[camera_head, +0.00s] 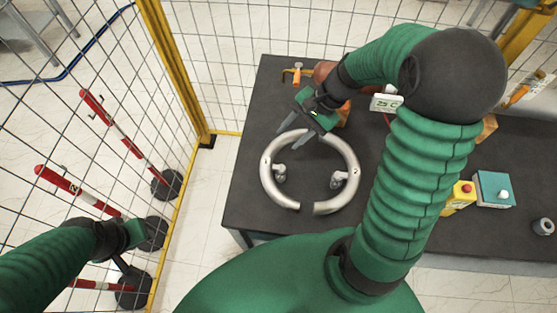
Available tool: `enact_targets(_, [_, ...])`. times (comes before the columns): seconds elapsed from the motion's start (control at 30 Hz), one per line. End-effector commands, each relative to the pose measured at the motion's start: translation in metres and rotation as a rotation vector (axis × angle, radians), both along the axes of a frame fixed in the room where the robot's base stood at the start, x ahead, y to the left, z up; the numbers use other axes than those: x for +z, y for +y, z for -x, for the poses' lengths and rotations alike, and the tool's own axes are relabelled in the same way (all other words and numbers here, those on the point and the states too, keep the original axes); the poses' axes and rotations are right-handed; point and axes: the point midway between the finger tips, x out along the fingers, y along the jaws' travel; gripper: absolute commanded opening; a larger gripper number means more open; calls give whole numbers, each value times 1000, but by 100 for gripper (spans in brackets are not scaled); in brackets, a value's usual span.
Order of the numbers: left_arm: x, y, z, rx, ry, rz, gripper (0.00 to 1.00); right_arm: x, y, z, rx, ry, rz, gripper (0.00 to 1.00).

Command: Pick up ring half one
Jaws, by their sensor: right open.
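Two silver curved ring halves lie on the dark table (245,195), forming a nearly closed ring with a gap at the front. The left half (267,178) and the right half (353,178) each have a small fitting on the inner side. Each bears a small mark that I cannot read surely, so I cannot tell which is half one. My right gripper (292,139) is open and empty, its fingers over the ring's back upper-left part and hiding some of it. My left gripper (135,237) is off the table at the lower left; its jaws are unclear.
An orange-handled clamp (297,75) stands at the table's back edge. A yellow box with a red button (461,194) and a teal box (494,189) sit on the right. A wire fence and red-white posts (110,125) stand at the left.

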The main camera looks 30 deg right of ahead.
Motion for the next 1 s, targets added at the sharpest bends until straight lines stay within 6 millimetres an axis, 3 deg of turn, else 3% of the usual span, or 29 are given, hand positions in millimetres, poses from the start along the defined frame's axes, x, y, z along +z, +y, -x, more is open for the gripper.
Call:
enact_targets(0.1, [-3,0,0,0,0,0,36,-27,18,-6,4,5,-1,41])
enact_targets(0.33, [-4,0,0,1,0,0,36,-50,32,-11,5,1,3,41])
enact_targets(0.53, [-5,0,0,1,0,0,36,-82,46,-17,3,3,0,41])
enact_targets(0.83, [-5,0,0,0,0,0,36,-90,50,-19,3,0,3,41])
enact_targets(1.0, [-5,0,0,1,0,0,36,-89,52,-19,4,0,4,19])
